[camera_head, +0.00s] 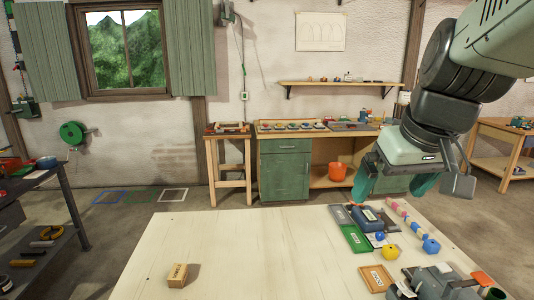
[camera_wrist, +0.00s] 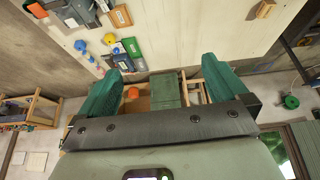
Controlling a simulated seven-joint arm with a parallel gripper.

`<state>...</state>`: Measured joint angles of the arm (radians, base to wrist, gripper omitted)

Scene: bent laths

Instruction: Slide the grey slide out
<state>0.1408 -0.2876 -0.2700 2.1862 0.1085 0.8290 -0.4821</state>
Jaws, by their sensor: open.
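My gripper (camera_head: 393,186) is open and empty, raised above the far right part of the table. Its two teal fingers stand wide apart in the wrist view (camera_wrist: 162,68). A dark blue-grey block with a pale label (camera_head: 367,219) lies on the table below it, with a flat grey piece (camera_head: 341,215) at its left. A larger grey device (camera_head: 436,284) sits at the front right, partly cut by the picture edge. I cannot tell which grey part is the slide. The gripper touches none of them.
A green labelled plate (camera_head: 355,238), a yellow piece (camera_head: 389,252), a blue piece (camera_head: 431,246) and an orange-framed card (camera_head: 377,278) lie nearby. A small wooden block (camera_head: 178,275) stands at the left. The middle of the pale table (camera_head: 250,245) is clear.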

